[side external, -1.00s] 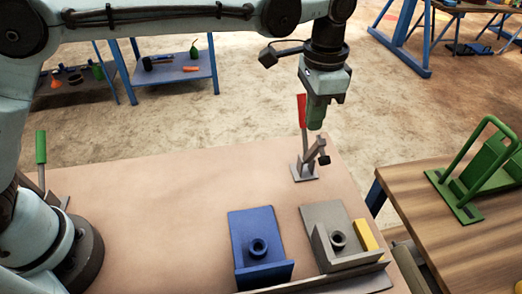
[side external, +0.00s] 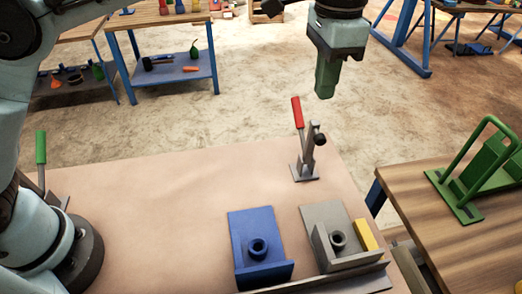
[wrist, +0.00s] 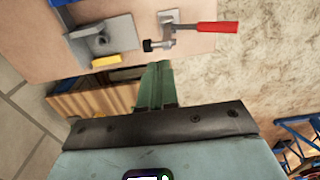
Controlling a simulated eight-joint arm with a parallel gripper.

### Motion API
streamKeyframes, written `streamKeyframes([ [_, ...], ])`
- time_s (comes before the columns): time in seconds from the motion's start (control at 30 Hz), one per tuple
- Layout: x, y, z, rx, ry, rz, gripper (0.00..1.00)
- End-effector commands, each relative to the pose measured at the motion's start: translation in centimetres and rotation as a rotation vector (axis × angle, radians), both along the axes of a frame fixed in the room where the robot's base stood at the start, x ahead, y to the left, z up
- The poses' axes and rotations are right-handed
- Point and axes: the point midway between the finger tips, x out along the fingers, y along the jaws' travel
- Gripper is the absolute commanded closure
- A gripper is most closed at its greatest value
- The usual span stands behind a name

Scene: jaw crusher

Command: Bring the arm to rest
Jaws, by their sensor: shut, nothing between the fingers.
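My gripper (side external: 325,92) hangs in the air above and to the right of the red-handled toggle clamp (side external: 304,165), at the far right corner of the work table (side external: 150,215). Its green fingers are together and empty, pointing down. In the wrist view my gripper (wrist: 158,72) shows its fingers side by side, with the clamp (wrist: 168,38) beyond them and apart from them. The clamp's red handle (side external: 297,112) stands up and leans slightly left.
A blue fixture (side external: 257,246) and a grey fixture (side external: 335,240) with a yellow block (side external: 366,235) sit at the table's front right. A green-handled clamp (side external: 40,150) stands at the left. A wooden table with a green frame (side external: 475,175) is at the right.

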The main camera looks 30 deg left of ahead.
Motion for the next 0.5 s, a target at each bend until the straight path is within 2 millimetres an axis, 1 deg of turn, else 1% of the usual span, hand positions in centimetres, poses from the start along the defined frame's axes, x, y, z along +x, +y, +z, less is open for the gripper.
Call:
streamKeyframes([
  [0.13, -0.13, -0.11, 0.70, 0.000, 0.000, 0.000, 1.00],
  [0.4, -0.13, -0.08, 0.73, 0.000, 0.000, 0.000, 1.00],
  [0.5, -0.05, 0.46, 0.91, -0.005, -0.008, 0.013, 1.00],
])
